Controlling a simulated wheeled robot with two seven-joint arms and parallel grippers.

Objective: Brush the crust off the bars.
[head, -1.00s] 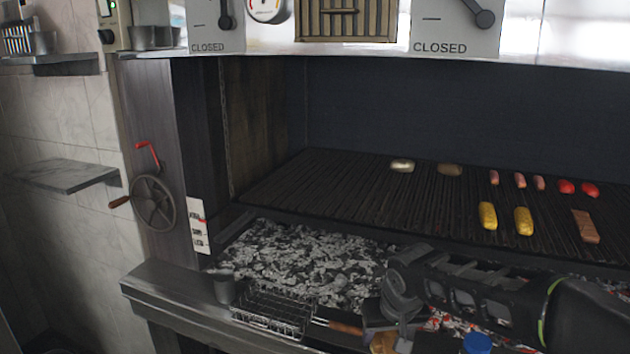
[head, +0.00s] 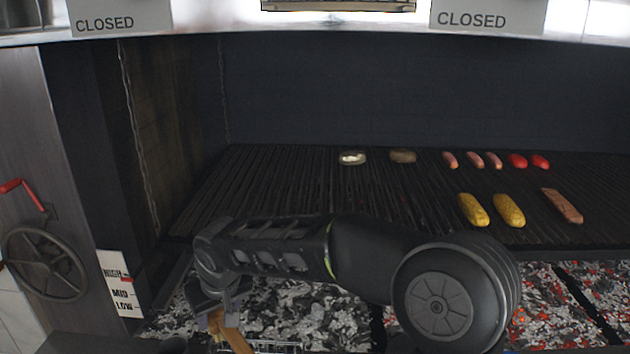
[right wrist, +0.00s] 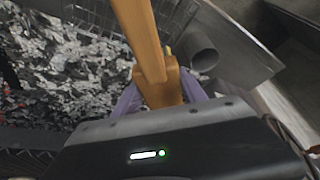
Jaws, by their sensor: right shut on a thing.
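The dark grill bars (head: 280,185) span the back of the hearth in the head view. I cannot make out crust clearly against the dark metal. My right gripper (head: 222,305) is low at the left, in front of the grate and over the ash bed, shut on a wooden-handled tool, probably the brush (head: 234,338). Its bristles are not visible. In the right wrist view the tan wooden piece (right wrist: 140,40) rises from between the fingers of my right gripper (right wrist: 160,92). My left gripper is not in view.
Two roundish items (head: 353,158), several sausages (head: 473,160), red pieces (head: 517,160), corn (head: 508,210) and a brown slab (head: 562,205) lie on the grate's middle and right. Its left is bare. Red embers (head: 565,300) glow lower right. A hand wheel (head: 45,265) is left; a metal cup (right wrist: 203,55) stands near the tool.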

